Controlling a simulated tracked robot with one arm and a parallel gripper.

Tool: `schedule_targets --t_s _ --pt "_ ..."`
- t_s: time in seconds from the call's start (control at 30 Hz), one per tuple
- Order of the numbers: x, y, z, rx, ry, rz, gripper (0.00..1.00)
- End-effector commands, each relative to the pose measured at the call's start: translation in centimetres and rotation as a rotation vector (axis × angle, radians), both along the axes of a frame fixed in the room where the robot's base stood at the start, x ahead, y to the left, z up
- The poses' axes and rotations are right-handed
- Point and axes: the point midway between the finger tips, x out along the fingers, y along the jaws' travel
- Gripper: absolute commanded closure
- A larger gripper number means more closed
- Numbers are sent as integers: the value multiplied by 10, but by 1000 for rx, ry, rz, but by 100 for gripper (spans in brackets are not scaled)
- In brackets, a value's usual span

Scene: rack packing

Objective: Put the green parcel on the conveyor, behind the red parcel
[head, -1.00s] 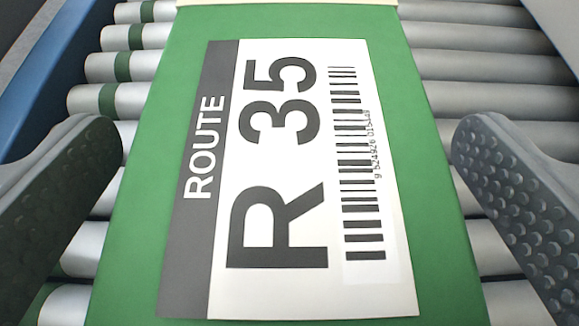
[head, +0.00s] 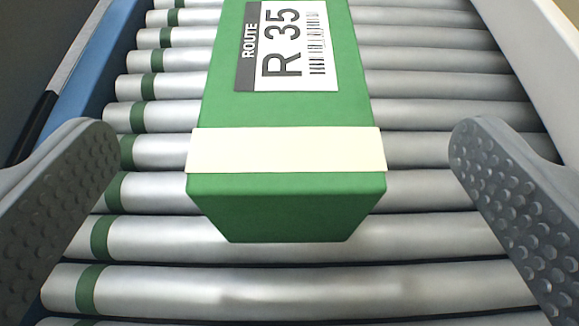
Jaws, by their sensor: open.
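The green parcel (head: 280,205) lies on the rollers of the conveyor (head: 300,285), in the upper middle of the head view. It has a cream band (head: 287,150) near its close end and a white label (head: 285,45) reading "ROUTE R 35" on top. Its far end is cut off by the top of the picture. My gripper (head: 285,160) is open, with one finger at each side of the picture. Neither finger touches the parcel, and there is a gap on both sides. The red parcel is not in view.
A blue side rail (head: 88,75) runs along the conveyor's left, and a pale rail (head: 530,60) along its right. The rollers nearest me are bare. Several rollers carry green bands near their left ends.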

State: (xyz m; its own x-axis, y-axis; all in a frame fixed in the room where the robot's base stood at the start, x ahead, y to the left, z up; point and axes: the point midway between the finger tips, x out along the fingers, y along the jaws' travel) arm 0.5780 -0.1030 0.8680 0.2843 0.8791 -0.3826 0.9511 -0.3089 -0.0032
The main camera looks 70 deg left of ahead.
Motion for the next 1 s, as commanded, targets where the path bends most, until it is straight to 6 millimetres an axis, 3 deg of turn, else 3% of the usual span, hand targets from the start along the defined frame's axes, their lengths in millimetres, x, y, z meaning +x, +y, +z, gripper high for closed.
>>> schedule_targets --t_s 0.37,0.47,0.57,0.67,0.8,0.87,1.0 --pt "-1 -6 3 -3 -3 -3 0" --pt "11 -7 11 -32 -36 -23 0" --pt "42 -11 33 -101 -122 -80 0" --pt "84 -16 72 -193 -247 -170 0" --pt "138 -23 147 -313 -434 -321 0" --pt "155 -24 182 -355 -509 -387 0" --pt "182 -26 272 -423 -665 -555 0"
